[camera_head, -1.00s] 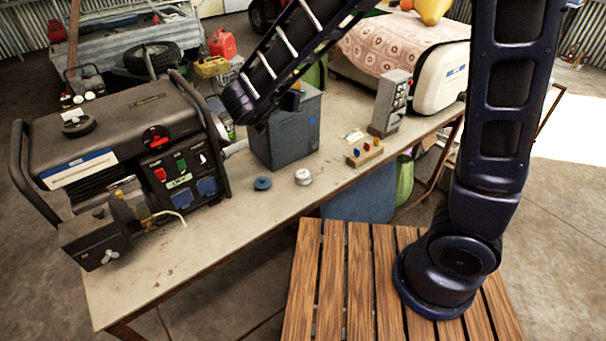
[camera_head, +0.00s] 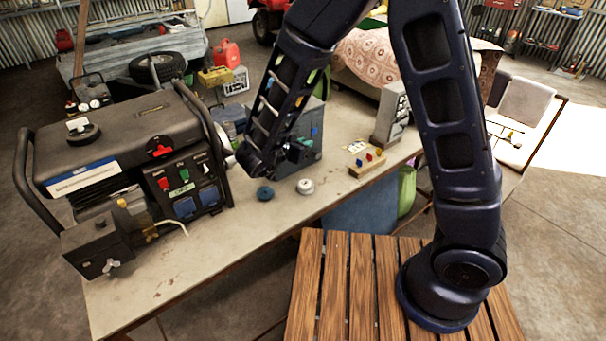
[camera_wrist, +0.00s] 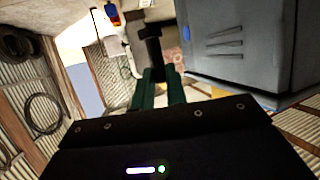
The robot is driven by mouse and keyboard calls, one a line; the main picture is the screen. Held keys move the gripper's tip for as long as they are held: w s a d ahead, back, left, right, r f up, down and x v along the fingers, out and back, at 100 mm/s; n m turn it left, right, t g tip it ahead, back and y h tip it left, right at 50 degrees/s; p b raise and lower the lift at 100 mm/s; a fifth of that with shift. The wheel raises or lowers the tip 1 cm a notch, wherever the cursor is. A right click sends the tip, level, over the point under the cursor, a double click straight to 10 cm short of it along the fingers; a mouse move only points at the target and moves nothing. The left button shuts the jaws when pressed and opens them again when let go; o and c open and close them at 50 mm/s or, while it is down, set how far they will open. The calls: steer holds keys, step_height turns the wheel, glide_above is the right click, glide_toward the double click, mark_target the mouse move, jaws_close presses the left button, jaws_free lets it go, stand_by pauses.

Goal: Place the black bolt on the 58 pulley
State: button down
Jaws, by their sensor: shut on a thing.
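In the wrist view, my gripper (camera_wrist: 160,85) has two dark green fingers shut on the black bolt (camera_wrist: 152,45), which sticks out beyond the fingertips with its wider head outermost. In the head view, my gripper (camera_head: 294,152) is low in front of the grey metal box and above the table; the bolt cannot be made out there. Two small round pulleys lie on the table near the gripper: a blue one (camera_head: 265,193) and a white one (camera_head: 305,186). I cannot read a number on either.
The grey metal box (camera_head: 308,150) stands close behind my gripper; it also fills the upper right of the wrist view (camera_wrist: 240,45). A black generator (camera_head: 130,140) stands left. A small wooden block with colored knobs (camera_head: 367,163) lies right. The table's front left (camera_head: 215,250) is clear.

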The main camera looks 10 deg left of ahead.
steer(key=shift+f, duration=5.9)
steer(key=shift+f, duration=0.15)
steer(key=c, duration=1.4)
jaws_free()
steer(key=shift+s+a+r, duration=0.15)
steer(key=shift+s+r, duration=0.1)
steer(key=v, duration=1.1)
steer(key=shift+r, duration=0.1)
